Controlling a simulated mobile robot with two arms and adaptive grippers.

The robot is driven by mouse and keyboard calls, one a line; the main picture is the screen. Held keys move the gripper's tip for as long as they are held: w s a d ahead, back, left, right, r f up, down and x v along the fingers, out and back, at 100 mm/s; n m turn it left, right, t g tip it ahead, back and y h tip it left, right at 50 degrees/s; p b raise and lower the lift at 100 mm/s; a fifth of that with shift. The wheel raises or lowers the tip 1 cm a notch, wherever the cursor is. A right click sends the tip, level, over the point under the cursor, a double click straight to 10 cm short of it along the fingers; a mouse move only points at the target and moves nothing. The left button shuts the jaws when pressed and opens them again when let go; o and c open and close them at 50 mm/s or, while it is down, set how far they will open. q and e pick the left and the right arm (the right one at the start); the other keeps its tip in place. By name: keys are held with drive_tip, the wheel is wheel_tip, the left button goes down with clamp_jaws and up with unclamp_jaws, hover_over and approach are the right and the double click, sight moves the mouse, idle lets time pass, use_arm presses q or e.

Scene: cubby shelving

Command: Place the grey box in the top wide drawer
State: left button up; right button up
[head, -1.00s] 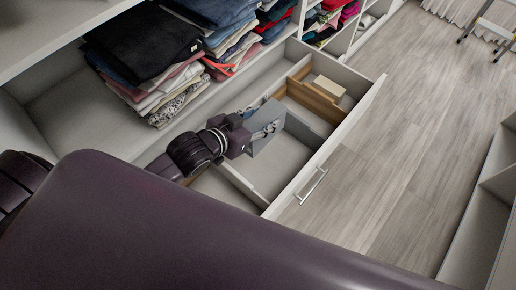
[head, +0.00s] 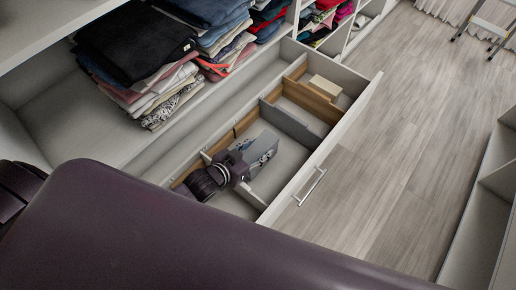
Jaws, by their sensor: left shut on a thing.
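The grey box (head: 264,146) is open-topped, with patterned fabric showing inside it. It is inside the open wide drawer (head: 297,190), in the middle compartment, low between the dividers. Whether it touches the drawer floor I cannot tell. My left gripper (head: 241,168) is shut on the near-left side of the grey box, its arm reaching down into the drawer from the left. My own dark body hides the near end of the drawer. My right gripper is not in view.
A small beige box (head: 325,86) lies in the far compartment behind wooden dividers (head: 308,97). Folded clothes (head: 150,62) are stacked on the shelf above the drawer's left side.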

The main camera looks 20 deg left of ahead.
use_arm(q)
drive_tip(key=shift+r, duration=0.1)
drive_tip(key=shift+f, duration=0.65)
drive_tip(key=o, duration=1.3)
drive_tip(key=shift+r, duration=0.15)
drive_tip(key=v, duration=1.2)
drive_tip(key=shift+r+p, duration=0.35)
drive_tip(key=shift+r, duration=0.1)
